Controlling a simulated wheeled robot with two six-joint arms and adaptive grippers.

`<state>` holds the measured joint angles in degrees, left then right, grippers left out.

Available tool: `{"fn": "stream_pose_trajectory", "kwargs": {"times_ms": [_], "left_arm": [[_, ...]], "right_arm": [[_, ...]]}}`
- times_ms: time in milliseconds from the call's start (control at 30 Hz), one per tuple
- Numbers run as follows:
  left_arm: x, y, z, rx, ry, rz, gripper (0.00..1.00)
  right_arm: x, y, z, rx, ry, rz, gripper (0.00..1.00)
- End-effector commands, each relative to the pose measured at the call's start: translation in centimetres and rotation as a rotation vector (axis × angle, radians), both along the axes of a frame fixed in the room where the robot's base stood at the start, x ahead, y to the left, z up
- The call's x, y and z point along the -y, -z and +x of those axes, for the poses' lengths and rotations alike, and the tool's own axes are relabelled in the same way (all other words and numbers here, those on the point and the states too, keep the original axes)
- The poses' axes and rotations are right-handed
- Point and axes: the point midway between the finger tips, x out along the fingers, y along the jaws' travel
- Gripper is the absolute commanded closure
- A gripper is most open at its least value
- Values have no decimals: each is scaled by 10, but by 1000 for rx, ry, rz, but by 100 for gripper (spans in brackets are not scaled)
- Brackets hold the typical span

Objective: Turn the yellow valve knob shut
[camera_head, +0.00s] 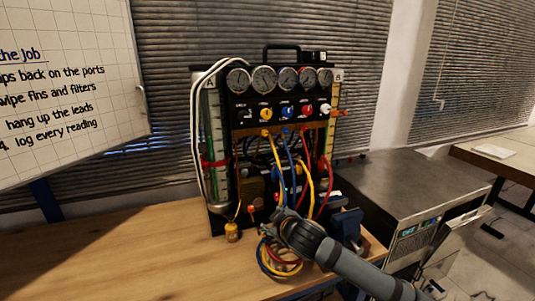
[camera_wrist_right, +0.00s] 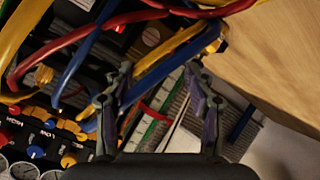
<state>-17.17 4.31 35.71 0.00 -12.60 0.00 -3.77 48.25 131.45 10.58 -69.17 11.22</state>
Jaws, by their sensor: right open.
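The yellow valve knob (camera_head: 265,114) is the leftmost coloured knob on the black panel of the gauge rig, under the row of gauges. In the right wrist view, which is turned over, a yellow knob (camera_wrist_right: 68,161) shows at the lower left, outside the fingers. My right gripper (camera_wrist_right: 160,72) is open, with no object visibly clamped; blue and yellow hoses cross behind its fingers. In the head view my right gripper (camera_head: 284,216) is low in front of the rig, below the knob and apart from it. My left gripper is not in view.
Beside the yellow knob are a blue knob (camera_head: 287,111), a red knob (camera_head: 306,111) and a white one (camera_head: 325,108). Hoses (camera_head: 291,165) hang before the rig, and a coil (camera_head: 270,262) lies under my right arm. A brass fitting (camera_head: 232,232) stands on the wooden bench (camera_head: 120,250), clear at left.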

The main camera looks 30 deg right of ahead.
Motion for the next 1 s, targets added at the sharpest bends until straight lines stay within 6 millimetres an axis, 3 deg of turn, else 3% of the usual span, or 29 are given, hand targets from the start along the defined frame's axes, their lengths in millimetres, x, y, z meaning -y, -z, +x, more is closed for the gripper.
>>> {"fn": "stream_pose_trajectory", "kwargs": {"times_ms": [33,100,200,333,433,633,1000], "left_arm": [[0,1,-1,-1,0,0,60],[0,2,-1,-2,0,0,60],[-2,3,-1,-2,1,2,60],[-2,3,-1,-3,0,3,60],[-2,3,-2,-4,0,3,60],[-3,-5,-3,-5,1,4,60],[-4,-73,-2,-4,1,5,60]], "right_arm": [[12,-44,17,84,-17,-60,46],[26,-106,34,194,-35,-128,46],[40,-187,43,326,-52,-210,46],[48,-251,41,424,-63,-272,46],[50,-268,39,451,-66,-286,46],[51,-273,42,453,-67,-285,46],[59,-277,72,453,-62,-275,46]]}}
